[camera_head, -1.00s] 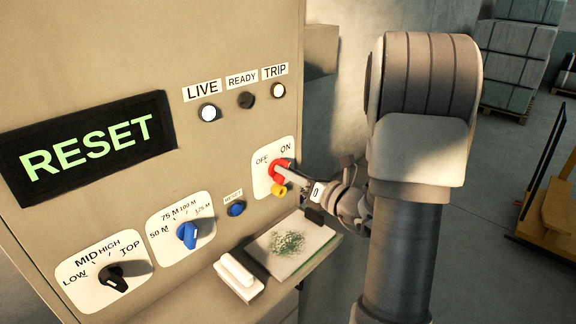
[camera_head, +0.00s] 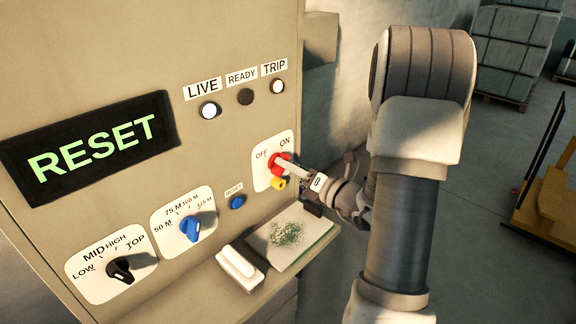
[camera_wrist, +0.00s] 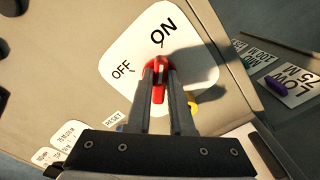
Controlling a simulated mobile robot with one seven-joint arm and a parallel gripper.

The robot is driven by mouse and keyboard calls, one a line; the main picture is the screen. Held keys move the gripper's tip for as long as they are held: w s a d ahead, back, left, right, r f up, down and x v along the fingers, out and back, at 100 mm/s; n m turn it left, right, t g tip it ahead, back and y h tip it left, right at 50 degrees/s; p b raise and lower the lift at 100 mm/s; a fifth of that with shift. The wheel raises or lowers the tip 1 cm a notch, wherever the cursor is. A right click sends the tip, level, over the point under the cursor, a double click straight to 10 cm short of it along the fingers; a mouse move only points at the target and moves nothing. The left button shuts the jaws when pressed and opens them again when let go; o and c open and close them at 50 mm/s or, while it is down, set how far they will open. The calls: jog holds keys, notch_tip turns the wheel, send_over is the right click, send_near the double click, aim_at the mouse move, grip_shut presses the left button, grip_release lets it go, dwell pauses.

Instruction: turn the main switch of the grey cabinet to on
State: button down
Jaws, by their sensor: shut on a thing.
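The grey cabinet (camera_head: 240,50) looks beige in this light and fills the left of the head view. Its main switch (camera_head: 282,158) is a red knob on a white plate marked OFF and ON, with a yellow part below. My gripper (camera_head: 287,166) is at the switch. In the wrist view my gripper (camera_wrist: 160,85) is shut on the red handle (camera_wrist: 158,92), a finger on each side. The handle's upper end points roughly toward ON, to the right of OFF. The fingers hide part of the knob.
The display (camera_head: 90,145) reads RESET. LIVE (camera_head: 209,110) and TRIP (camera_head: 277,87) lamps are white, READY (camera_head: 245,97) dark. A blue reset button (camera_head: 237,202), blue dial (camera_head: 191,229) and black dial (camera_head: 120,270) sit nearby. A shelf (camera_head: 318,243) juts out below the switch.

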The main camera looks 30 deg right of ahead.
jog(key=c, duration=0.8)
grip_release()
jog(key=shift+s, duration=0.1)
jog(key=b+v, duration=0.1)
jog(key=v, duration=1.6)
jog(key=shift+b, duration=0.4)
